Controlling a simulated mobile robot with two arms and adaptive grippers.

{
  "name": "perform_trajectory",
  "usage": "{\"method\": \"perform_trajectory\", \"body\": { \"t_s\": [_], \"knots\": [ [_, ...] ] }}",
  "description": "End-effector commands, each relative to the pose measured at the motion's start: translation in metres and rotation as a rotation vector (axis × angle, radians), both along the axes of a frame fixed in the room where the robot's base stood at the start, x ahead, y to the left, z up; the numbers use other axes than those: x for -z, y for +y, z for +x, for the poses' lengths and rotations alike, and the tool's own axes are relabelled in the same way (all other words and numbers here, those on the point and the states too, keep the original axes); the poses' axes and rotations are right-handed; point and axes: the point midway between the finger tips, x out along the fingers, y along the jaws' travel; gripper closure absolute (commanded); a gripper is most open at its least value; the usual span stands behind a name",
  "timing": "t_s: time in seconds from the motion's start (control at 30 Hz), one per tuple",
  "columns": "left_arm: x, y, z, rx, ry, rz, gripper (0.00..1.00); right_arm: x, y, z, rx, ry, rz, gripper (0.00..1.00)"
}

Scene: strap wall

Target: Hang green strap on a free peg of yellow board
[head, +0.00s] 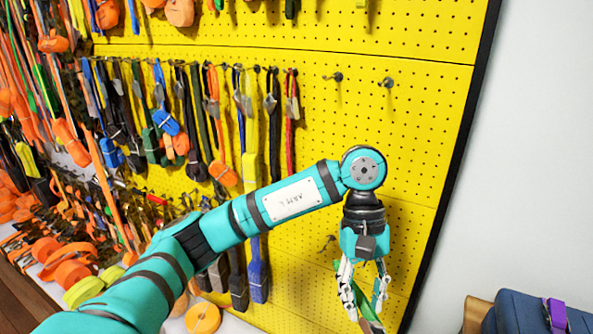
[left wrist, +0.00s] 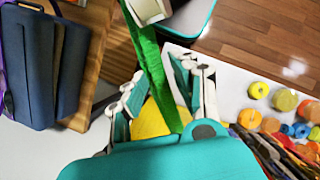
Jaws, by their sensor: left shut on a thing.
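My left gripper (head: 362,285) points down in front of the lower right part of the yellow board (head: 420,150). It is shut on the green strap (head: 358,296), which hangs between its fingers and shows only in part in the head view. In the left wrist view the green strap (left wrist: 150,75) runs as a long band between the fingers; its far end is hidden. Two empty pegs, one at left (head: 337,77) and one at right (head: 388,82), stick out of the board above the gripper. My right gripper is not in view.
Many straps (head: 215,100) hang on pegs across the left and middle of the board. Rolled straps (head: 70,260) lie on a white surface at lower left. A dark blue bag (head: 525,312) is at lower right. The board's right part is mostly bare.

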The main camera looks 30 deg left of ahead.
Motion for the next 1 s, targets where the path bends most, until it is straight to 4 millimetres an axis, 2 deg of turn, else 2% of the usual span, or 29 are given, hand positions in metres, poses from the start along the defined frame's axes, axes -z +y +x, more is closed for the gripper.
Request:
{"method": "perform_trajectory", "body": {
  "t_s": [0.17,0.3,0.47,0.57,0.67,0.8,0.9,1.0],
  "knots": [
    [-0.017,-0.008,0.010,-0.186,0.086,-0.077,1.00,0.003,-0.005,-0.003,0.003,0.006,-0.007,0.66],
    [-0.044,-0.009,0.026,-0.486,0.177,-0.222,1.00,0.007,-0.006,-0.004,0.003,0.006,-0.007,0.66],
    [-0.075,-0.001,0.043,-0.853,0.235,-0.446,1.00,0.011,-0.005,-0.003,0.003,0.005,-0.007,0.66],
    [-0.094,0.011,0.054,-1.074,0.233,-0.611,1.00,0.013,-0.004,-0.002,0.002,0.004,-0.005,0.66],
    [-0.114,0.033,0.065,-1.296,0.192,-0.804,1.00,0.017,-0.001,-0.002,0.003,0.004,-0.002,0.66],
    [-0.136,0.087,0.081,-1.564,0.070,-1.094,1.00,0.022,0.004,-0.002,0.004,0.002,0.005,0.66],
    [-0.143,0.125,0.087,-1.663,-0.013,-1.225,1.00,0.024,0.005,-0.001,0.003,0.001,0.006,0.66],
    [-0.145,0.153,0.088,-1.714,-0.074,-1.305,1.00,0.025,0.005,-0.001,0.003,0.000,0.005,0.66]
  ]
}}
